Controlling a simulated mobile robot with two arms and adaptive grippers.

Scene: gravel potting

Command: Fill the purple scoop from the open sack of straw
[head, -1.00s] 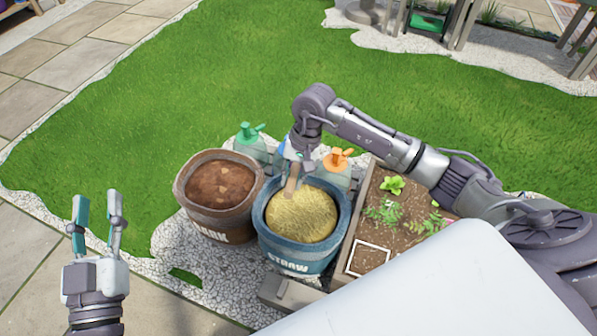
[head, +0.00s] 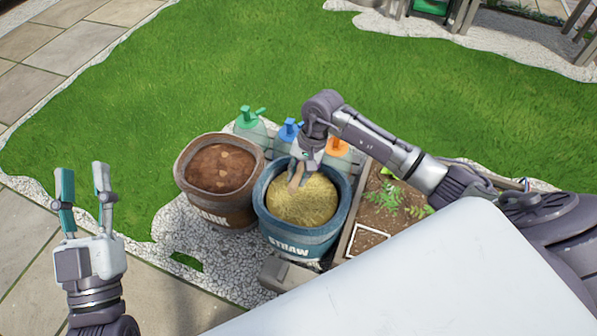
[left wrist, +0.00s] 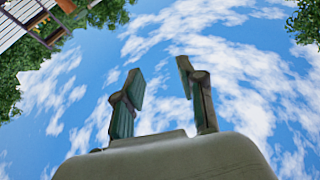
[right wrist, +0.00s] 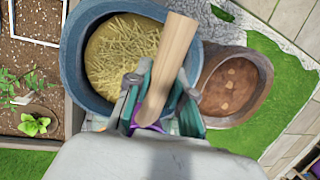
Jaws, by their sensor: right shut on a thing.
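The open straw sack (head: 285,239) is a blue, round container marked STRAW, filled with yellow straw (head: 312,203). It also shows in the right wrist view (right wrist: 73,52). My right gripper (head: 302,172) is over the back of the sack. It is shut on the wooden handle (right wrist: 168,66) of the scoop. A small bit of purple (right wrist: 148,127) shows between the fingers; the rest of the scoop is hidden, so I cannot tell what it holds.
A brown container (head: 222,213) of bark stands left of the straw. Spray bottles with green (head: 249,117), blue (head: 290,129) and orange (head: 337,147) tops stand behind. A wooden planter bed (head: 385,212) with seedlings is close on the right. Grass lies open beyond.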

